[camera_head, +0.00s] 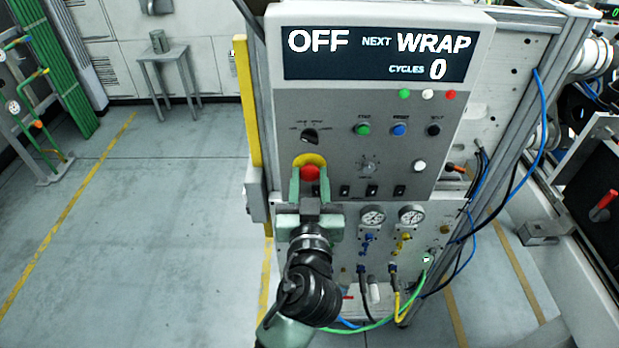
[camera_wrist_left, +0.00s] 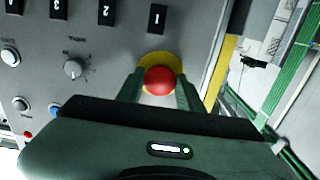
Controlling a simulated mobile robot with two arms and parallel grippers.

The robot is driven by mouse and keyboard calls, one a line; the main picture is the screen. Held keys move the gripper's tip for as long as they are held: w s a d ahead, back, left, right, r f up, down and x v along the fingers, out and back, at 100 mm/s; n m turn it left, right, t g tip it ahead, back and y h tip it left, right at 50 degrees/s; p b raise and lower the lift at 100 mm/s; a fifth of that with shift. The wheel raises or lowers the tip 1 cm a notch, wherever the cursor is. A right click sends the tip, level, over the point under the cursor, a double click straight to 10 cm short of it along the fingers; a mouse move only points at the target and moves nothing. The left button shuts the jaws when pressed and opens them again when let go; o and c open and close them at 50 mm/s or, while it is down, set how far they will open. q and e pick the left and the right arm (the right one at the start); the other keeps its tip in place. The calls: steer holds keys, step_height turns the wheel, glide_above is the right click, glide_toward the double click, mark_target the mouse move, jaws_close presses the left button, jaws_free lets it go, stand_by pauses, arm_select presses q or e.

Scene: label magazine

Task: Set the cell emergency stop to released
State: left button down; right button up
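The emergency stop is a red mushroom button (camera_head: 310,173) on a yellow backing (camera_head: 309,159), low on the left of the grey control panel (camera_head: 385,115). My left gripper (camera_head: 310,185) is at the button, its two green fingers one on each side of it. In the left wrist view the red button (camera_wrist_left: 158,81) shows between the fingertips of the left gripper (camera_wrist_left: 159,86). The fingers stand apart, with what looks like a narrow gap to the button; contact is hard to judge. Whether the button is pressed in cannot be told. My right gripper is not in view.
The panel display (camera_head: 375,54) reads OFF, NEXT WRAP, CYCLES 0. A black selector knob (camera_head: 309,135) is just above the button. Green (camera_head: 363,129), blue (camera_head: 399,129) and black (camera_head: 433,130) pushbuttons are to the right. Gauges (camera_head: 373,217) and hoses are below. Open floor lies left.

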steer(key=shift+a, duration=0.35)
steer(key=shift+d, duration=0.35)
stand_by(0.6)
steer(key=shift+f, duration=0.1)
arm_select(q)
steer(key=shift+s+f+b, duration=0.25)
steer(key=shift+s+b, duration=0.4)
steer(key=shift+b, duration=0.15)
steer(key=shift+s+r, duration=0.15)
steer(key=shift+s, duration=0.05)
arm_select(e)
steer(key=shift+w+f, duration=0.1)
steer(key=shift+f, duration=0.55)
arm_select(q)
steer(key=c, duration=1.2)
jaws_free()
steer(key=o, duration=0.3)
steer(key=shift+r, duration=0.1)
steer(key=shift+s, duration=0.15)
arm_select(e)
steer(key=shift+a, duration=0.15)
